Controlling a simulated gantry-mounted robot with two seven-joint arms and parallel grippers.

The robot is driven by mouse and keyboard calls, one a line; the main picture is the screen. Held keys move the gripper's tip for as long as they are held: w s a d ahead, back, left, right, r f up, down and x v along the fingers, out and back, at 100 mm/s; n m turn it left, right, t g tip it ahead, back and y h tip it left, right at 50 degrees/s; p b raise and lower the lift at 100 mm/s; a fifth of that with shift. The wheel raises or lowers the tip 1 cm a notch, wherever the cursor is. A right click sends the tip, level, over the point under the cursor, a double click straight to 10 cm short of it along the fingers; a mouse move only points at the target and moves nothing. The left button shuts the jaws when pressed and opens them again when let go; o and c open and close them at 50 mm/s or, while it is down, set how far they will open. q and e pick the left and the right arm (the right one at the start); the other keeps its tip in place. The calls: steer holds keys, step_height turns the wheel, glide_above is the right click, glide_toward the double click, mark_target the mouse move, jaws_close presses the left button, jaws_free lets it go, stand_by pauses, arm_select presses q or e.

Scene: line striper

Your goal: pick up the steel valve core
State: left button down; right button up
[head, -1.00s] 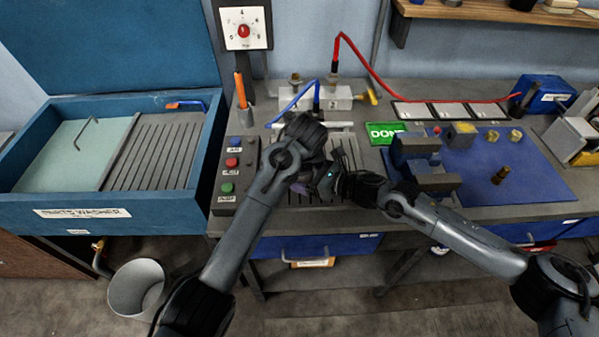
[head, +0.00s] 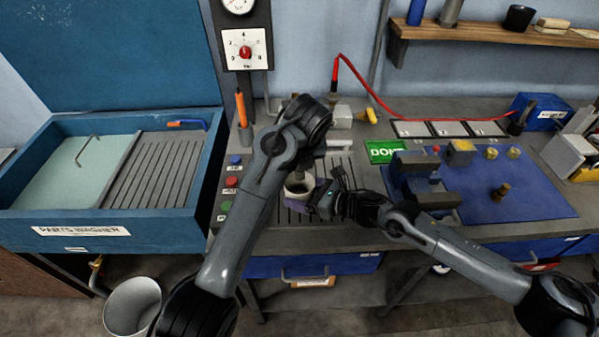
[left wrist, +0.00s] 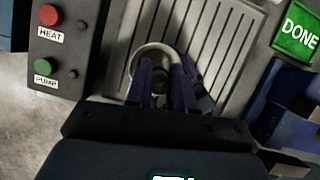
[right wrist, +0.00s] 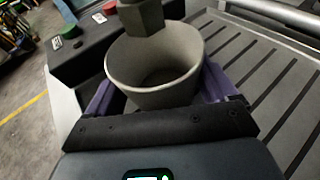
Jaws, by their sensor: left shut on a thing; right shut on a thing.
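A pale grey cup (head: 299,187) stands upright over the slatted tray; it fills the middle of the right wrist view (right wrist: 165,88). My right gripper (head: 322,198) is shut on the cup from the right, with purple fingers on both sides of it in the right wrist view. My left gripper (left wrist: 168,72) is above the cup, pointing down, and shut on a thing. A dark grey angular metal piece (right wrist: 143,18), seemingly the steel valve core, hangs at the far side of the cup's mouth. Its upper part is out of view. In the head view my left wrist hides the left fingers.
A control box with coloured buttons (head: 231,181) stands left of the tray. A green DONE sign (head: 387,152) is behind, right. A vise (head: 420,180) and blue mat (head: 535,185) with small brass parts lie right. A parts washer (head: 105,218) is far left.

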arm_select(q)
step_height(320, 180, up, 3)
steer(key=shift+f+p, duration=0.2)
steer(key=shift+p, duration=0.35)
arm_select(e)
steer(key=shift+r, duration=0.6)
arm_select(q)
steer(key=shift+r+p, duration=1.1)
arm_select(e)
steer(key=shift+r, duration=1.1)
steer(key=o, duration=0.6)
arm_select(q)
steer(key=shift+f, duration=0.1)
arm_select(e)
steer(key=shift+f, duration=0.1)
